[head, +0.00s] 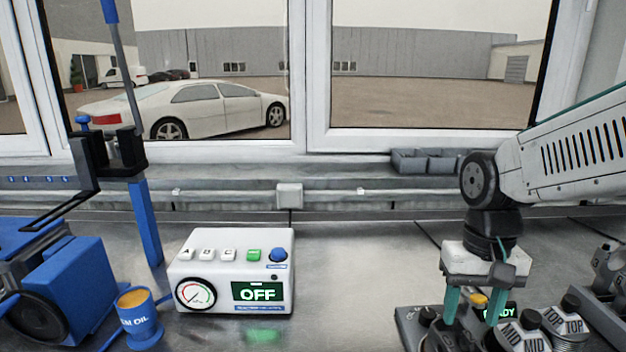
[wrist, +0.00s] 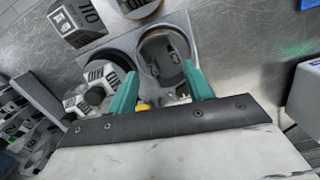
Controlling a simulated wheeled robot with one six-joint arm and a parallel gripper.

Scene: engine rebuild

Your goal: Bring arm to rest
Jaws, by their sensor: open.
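My gripper (head: 472,308) hangs from my arm at the right of the head view, its two green fingers apart and pointing down. It is over a dark device (head: 408,318) with round knobs or parts and a small green display that partly reads "DY". In the wrist view my gripper (wrist: 162,88) is open, with nothing held between its fingers. A round opening (wrist: 160,50) of a grey holder lies just beyond the fingertips. A yellow round piece (head: 477,299) shows between the fingers; it also shows in the wrist view (wrist: 143,107).
A white control box (head: 220,270) reads "OFF". A blue oil cup (head: 138,320) and a blue machine (head: 75,275) stand left. Parts labelled MID (head: 520,335) and TOP (head: 567,318) stand close right of my gripper. Grey bins (head: 425,160) sit at the back. The middle bench is clear.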

